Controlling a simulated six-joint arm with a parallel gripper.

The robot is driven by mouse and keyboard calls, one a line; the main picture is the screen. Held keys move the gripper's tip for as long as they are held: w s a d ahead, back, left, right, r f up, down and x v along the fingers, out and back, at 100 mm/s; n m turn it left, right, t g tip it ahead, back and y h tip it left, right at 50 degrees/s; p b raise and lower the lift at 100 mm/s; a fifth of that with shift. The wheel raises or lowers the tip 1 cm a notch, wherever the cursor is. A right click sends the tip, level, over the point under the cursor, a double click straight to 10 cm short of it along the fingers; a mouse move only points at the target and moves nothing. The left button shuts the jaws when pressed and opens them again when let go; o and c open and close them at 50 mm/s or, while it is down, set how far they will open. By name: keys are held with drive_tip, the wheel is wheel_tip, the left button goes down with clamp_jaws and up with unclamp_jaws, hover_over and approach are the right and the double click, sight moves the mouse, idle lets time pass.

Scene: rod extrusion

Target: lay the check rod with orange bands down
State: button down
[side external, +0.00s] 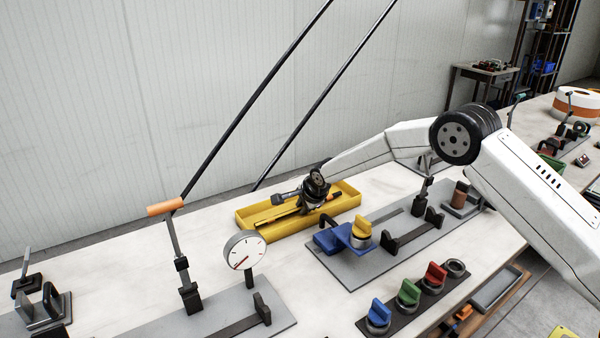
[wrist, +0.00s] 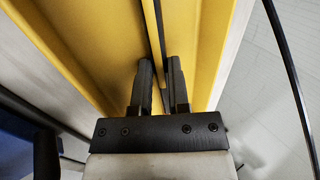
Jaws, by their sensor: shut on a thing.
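The check rod (side external: 270,218) is a thin dark bar low inside the long yellow tray (side external: 300,225). My gripper (side external: 303,208) is down at the tray and hides the middle of the rod. In the wrist view, my gripper's two dark fingers (wrist: 161,80) are close together on the rod (wrist: 154,25), between the yellow tray walls (wrist: 212,45). The rod runs along the tray's length. I cannot tell whether it touches the tray floor.
A blue and yellow fixture (side external: 350,236) stands in front of the tray on a grey plate. A dial gauge (side external: 245,250) and an orange-handled lever (side external: 172,206) stand to the left. Coloured knobs (side external: 409,292) sit at the front. Two long black bars rise behind the bench.

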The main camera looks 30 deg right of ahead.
drive_tip(key=shift+s+f, duration=0.1)
drive_tip(key=shift+f, duration=0.15)
idle(0.4)
drive_tip(key=c, duration=0.6)
unclamp_jaws()
drive_tip(key=shift+o, duration=0.4)
drive_tip(key=shift+s+f, duration=0.1)
drive_tip(key=shift+f, duration=0.05)
wheel_tip(320, 180, up, 22)
drive_tip(key=s+d+r+g, duration=0.1)
drive_tip(key=s+d, duration=0.4)
drive_tip(key=s, duration=0.3)
drive_tip(key=s+d+r+g, duration=0.1)
drive_tip(key=s+d+g, duration=0.1)
drive_tip(key=s+d, duration=0.4)
drive_tip(key=shift+s+d+g, duration=0.3)
drive_tip(key=shift+s, duration=1.15)
